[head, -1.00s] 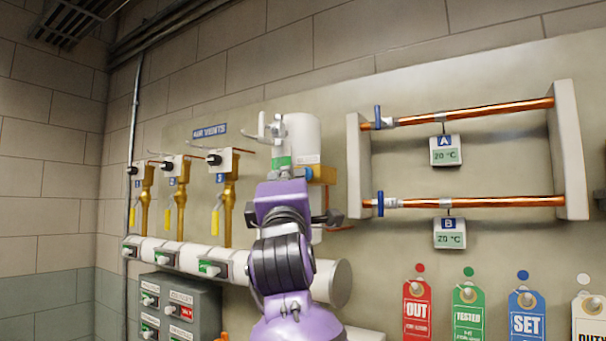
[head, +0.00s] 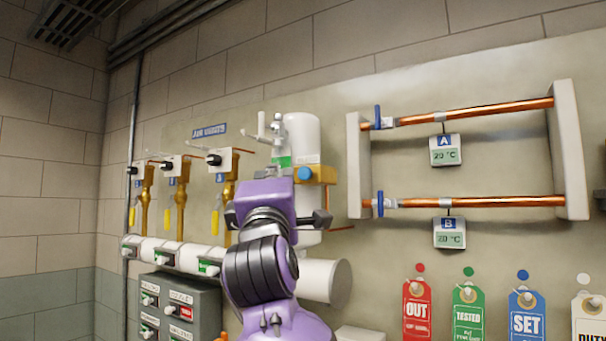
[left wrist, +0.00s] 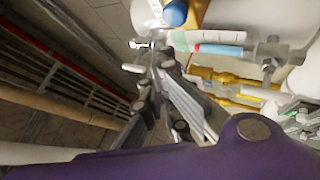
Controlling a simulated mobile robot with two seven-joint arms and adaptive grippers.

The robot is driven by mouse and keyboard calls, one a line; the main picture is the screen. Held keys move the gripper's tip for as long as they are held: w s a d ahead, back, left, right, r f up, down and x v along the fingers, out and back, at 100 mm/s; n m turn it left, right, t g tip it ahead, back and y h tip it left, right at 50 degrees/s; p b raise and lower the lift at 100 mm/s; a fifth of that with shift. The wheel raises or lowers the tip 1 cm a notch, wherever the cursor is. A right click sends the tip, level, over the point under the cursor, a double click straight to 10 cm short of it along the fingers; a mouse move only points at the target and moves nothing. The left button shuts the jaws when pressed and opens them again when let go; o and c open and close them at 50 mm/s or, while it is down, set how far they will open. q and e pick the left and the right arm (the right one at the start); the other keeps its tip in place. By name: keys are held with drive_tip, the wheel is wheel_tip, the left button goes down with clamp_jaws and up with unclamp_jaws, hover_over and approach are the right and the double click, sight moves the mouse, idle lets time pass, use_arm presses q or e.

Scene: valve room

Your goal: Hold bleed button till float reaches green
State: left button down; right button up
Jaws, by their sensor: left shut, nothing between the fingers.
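The blue bleed button (head: 304,173) sits on a brass block (head: 323,175) below a white cylinder (head: 304,135). The button also shows at the top of the left wrist view (left wrist: 175,13). A sight tube (left wrist: 222,49) in that view is pale blue with a small red part at its left end, beside a scale with a green band; I take the red part for the float. A green band (head: 283,161) shows in the head view. My left gripper (head: 268,122) is shut and empty, up and left of the button in the head view and seemingly apart from it. My right gripper is not in view.
Several brass air vents (head: 181,205) with yellow handles stand left on a white pipe (head: 322,282). A grey switch box (head: 190,305) is below. Copper pipes (head: 480,201) with blue-handled valves and hanging tags (head: 417,312) are right. Wall between them is bare.

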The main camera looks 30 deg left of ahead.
use_arm(q)
drive_tip(key=shift+s+a, duration=0.1)
drive_tip(key=shift+s, duration=1.3)
idle(1.5)
